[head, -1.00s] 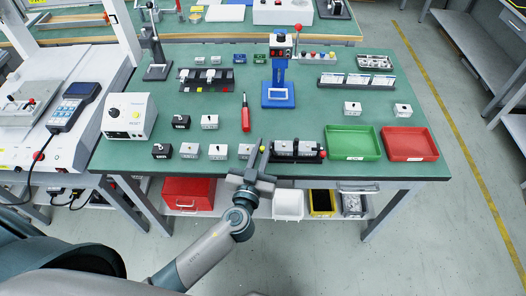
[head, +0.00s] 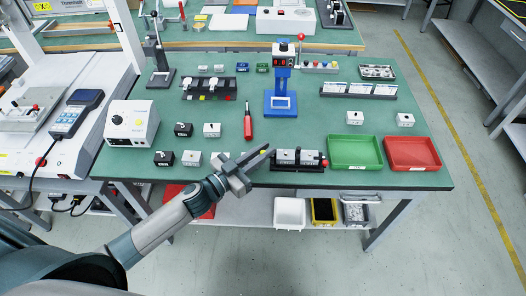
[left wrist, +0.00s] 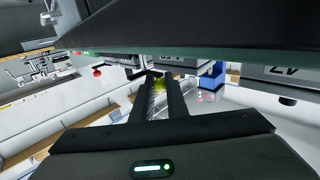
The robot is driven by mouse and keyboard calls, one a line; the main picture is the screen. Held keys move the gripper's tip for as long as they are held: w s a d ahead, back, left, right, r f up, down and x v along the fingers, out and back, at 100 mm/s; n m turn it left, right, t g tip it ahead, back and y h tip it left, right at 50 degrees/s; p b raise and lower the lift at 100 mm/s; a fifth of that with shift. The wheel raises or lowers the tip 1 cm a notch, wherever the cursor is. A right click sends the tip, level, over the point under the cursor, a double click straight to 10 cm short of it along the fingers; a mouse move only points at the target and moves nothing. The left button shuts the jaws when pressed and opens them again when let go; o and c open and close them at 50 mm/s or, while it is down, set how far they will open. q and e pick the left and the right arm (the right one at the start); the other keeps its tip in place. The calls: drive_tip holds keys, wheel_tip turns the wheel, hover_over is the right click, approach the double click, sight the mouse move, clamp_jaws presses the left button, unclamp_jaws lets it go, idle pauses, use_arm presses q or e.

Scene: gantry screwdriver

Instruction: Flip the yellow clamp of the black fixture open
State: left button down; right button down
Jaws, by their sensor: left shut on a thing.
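The black fixture (head: 300,168) lies at the front edge of the green table, with a grey block (head: 288,156) in it and a red knob (head: 324,162) at its right end. My left gripper (head: 267,150) reaches in from the left, at the fixture's left end. Its fingers are shut on the yellow clamp (head: 263,151), of which only a small bit shows in the head view. In the left wrist view the yellow clamp (left wrist: 159,84) shows between the fingertips. The fingers hide most of it, so its exact angle is unclear. My right gripper is not in view.
A green tray (head: 355,167) and a red tray (head: 412,167) stand right of the fixture. Several small blocks stand left of my gripper. A red screwdriver (head: 247,125) and a blue press stand (head: 281,105) are behind it.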

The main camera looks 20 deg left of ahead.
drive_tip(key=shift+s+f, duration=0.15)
use_arm(q)
drive_tip(key=c, duration=1.7)
unclamp_jaws()
drive_tip(key=shift+c, duration=0.2)
drive_tip(key=shift+s, duration=0.1)
